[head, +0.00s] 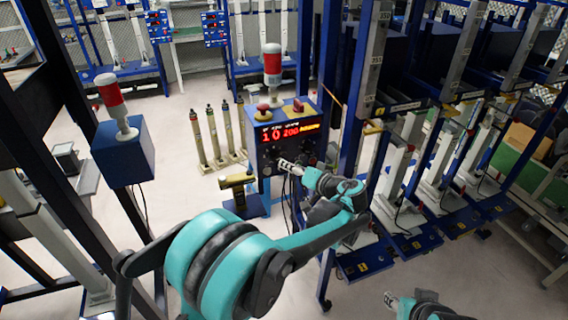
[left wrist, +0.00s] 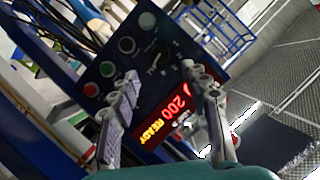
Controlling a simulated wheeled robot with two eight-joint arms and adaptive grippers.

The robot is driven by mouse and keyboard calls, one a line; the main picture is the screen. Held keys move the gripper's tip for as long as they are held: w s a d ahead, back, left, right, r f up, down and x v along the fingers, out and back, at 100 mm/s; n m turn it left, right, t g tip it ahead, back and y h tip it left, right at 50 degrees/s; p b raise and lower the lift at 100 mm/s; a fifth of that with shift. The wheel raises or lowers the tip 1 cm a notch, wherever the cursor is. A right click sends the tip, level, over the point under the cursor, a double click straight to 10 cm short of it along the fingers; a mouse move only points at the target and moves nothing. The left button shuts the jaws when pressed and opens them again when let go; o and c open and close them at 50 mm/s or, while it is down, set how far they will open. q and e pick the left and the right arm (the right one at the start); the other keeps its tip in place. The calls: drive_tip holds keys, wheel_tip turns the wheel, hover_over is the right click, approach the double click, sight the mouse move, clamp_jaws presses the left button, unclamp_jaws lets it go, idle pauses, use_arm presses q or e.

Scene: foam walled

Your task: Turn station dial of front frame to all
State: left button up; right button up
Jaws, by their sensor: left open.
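The front frame's control box (head: 268,142) is blue with a dark face and a red lit display (head: 290,131). In the left wrist view its panel (left wrist: 122,68) is tilted, with green, red and pale buttons and the display (left wrist: 168,115) reading 200 READY. A small dark knob with pale marks (left wrist: 158,62), possibly the station dial, sits between the fingers; its setting is too small to read. My left gripper (head: 284,164) is at the lower part of the box face, open and empty; its spread fingers show in the left wrist view (left wrist: 163,80). My right gripper (head: 391,300) is low, far from the box.
A red-and-white beacon (head: 272,66) and red buttons stand on the box. A blue post (head: 350,100) rises close at its right. Another beacon box (head: 124,150) is at left. Open floor (head: 190,190) lies between.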

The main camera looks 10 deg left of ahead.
use_arm(q)
drive_tip(key=shift+v, duration=1.65)
drive_tip(key=s+a+f+m+g+h, duration=0.1)
drive_tip(key=s+a+h, duration=0.25)
drive_tip(key=s, duration=0.35)
drive_tip(key=s+a+f+g+h, duration=0.1)
drive_tip(key=s+a+g+h, duration=0.1)
drive_tip(key=s+a, duration=0.45)
drive_tip(key=s+d+f+h, duration=0.2)
drive_tip(key=s, duration=0.6)
drive_tip(key=s+d+f+m+h, duration=0.1)
drive_tip(key=s+d+f+h, duration=0.1)
drive_tip(key=s, duration=0.6)
drive_tip(key=shift+f+t+h, duration=0.3)
drive_tip(key=shift+f+h, duration=0.35)
drive_tip(key=shift+f, duration=0.05)
